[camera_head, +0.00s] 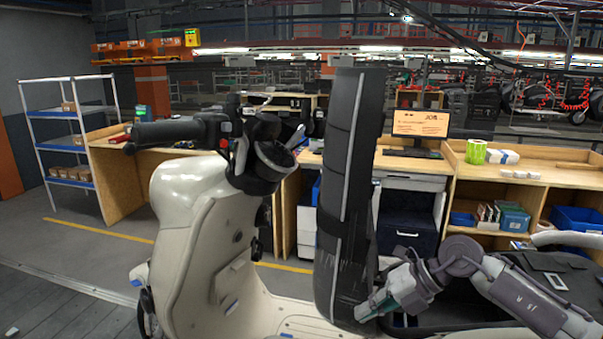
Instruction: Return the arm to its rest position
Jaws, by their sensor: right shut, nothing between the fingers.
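My right arm comes in from the lower right, with purple-grey links. Its gripper (368,308) is at the lower middle, shut with nothing held. The fingertips point left and down, in front of the lower end of a tall dark upright piece (343,190). I cannot tell whether they touch it or what that piece belongs to. A cream scooter body (195,220) with black handlebars stands just left of it. My left gripper is not in view.
A black scooter seat (555,285) lies close to my right arm at the lower right. Behind are a wooden workbench (460,160) with a monitor (420,123), and blue bins (580,219). A white shelf rack (78,112) stands at the far left.

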